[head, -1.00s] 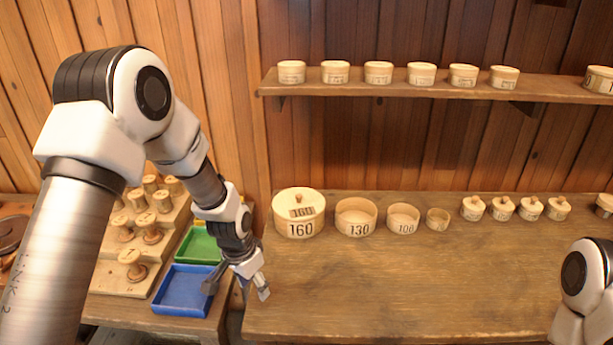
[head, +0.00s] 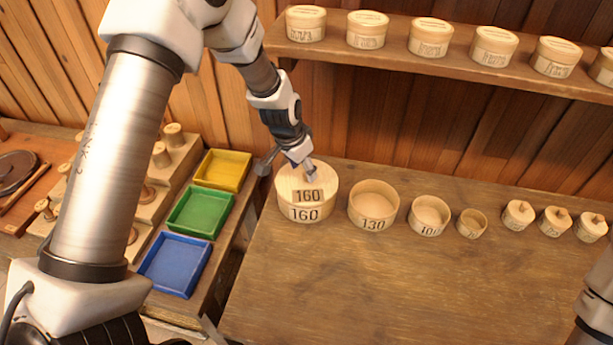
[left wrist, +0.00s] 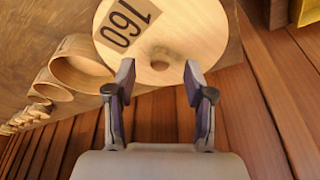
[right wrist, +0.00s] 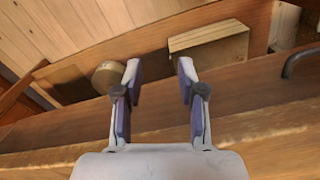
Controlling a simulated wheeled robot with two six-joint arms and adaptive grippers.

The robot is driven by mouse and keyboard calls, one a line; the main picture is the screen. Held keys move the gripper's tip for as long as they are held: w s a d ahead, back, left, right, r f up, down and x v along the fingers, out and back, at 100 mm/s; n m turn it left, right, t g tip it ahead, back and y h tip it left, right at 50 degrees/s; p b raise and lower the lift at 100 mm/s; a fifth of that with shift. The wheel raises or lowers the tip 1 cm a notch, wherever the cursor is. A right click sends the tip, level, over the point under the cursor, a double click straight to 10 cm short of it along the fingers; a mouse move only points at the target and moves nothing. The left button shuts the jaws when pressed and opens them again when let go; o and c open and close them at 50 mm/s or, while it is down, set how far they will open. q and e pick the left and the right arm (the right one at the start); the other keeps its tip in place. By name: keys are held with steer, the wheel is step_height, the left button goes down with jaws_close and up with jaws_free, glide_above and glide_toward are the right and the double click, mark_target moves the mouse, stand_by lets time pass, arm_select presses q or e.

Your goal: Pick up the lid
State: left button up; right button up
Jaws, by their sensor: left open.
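The round pale wooden lid (head: 325,183), labelled 160, sits on the 160 box (head: 306,213) at the left end of the row. My left gripper (head: 304,173) is over the lid. In the left wrist view the lid (left wrist: 190,35) fills the upper middle, with a small darker round knob (left wrist: 160,58) on it. The open fingers of my left gripper (left wrist: 159,76) are spread on either side of the knob's line, and nothing is held. My right gripper (right wrist: 158,72) has its fingers apart and empty, away from the lid.
Open round boxes, including the 130 box (head: 374,208), stand to the right. A shelf (head: 400,58) with several lidded boxes runs above. Yellow (head: 222,170), green (head: 201,212) and blue (head: 174,265) trays lie left. The table's front (head: 390,290) is clear.

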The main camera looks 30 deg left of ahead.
arm_select(q)
steer(key=f, duration=0.1)
steer(key=w+f, duration=0.1)
steer(key=f, duration=0.1)
steer(key=shift+w+d, duration=0.2)
steer(key=shift+w, duration=0.15)
steer(key=shift+s+r, duration=0.1)
steer(key=shift+s, duration=0.05)
steer(key=shift+s+r, duration=0.1)
steer(key=shift+s, duration=0.05)
steer(key=c, duration=0.3)
steer(key=shift+s, duration=0.1)
steer(key=c, duration=0.7)
jaws_close()
arm_select(e)
steer(key=shift+w+d, duration=0.15)
steer(key=shift+w, duration=0.1)
